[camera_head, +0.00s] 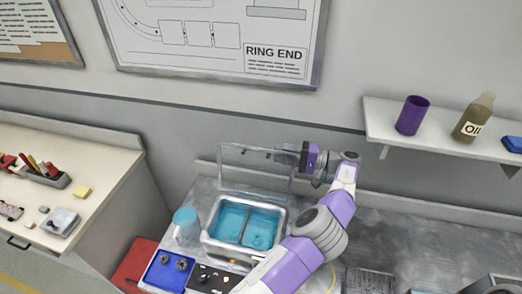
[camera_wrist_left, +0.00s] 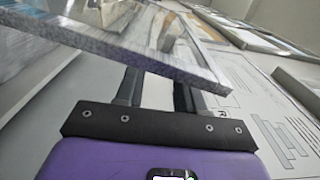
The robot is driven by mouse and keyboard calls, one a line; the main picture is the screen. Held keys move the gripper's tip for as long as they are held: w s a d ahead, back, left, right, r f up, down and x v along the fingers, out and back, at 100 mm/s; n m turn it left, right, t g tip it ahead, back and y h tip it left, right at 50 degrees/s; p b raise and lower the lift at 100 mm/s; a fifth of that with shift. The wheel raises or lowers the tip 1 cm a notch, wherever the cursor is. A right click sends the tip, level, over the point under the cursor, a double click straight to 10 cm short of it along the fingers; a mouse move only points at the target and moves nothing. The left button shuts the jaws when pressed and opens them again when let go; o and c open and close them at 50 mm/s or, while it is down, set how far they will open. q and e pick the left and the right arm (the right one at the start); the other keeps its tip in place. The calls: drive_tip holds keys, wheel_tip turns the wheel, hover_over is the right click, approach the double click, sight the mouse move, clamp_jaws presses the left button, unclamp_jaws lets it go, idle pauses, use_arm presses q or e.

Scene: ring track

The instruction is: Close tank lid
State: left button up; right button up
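The tank (camera_head: 208,243) is a pale rectangular basin with a divider and blue liquid in both halves, on the grey worktop. Its clear, framed lid (camera_head: 236,170) stands raised, nearly upright, along the tank's back edge. My left gripper (camera_head: 285,154) is at the upper right side of the lid, with its fingers pointing left. In the left wrist view the lid's edge (camera_wrist_left: 150,62) crosses in front of both fingers and hides their tips. The fingers (camera_wrist_left: 158,90) are spread with a gap between them; whether they touch the lid I cannot tell. My right gripper is not in view.
Left of the tank are a blue-topped clear container (camera_head: 187,226), a blue tray (camera_head: 166,272) and a red item (camera_head: 133,262). A shelf (camera_head: 440,141) at right holds a purple cup (camera_head: 412,115) and an oil bottle (camera_head: 473,118). The worktop right of my arm is partly clear.

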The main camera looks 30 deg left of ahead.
sight(262, 151)
use_arm(q)
drive_tip(key=x, duration=0.7)
drive_tip(key=shift+d, duration=0.1)
clamp_jaws()
drive_tip(key=shift+f, duration=0.1)
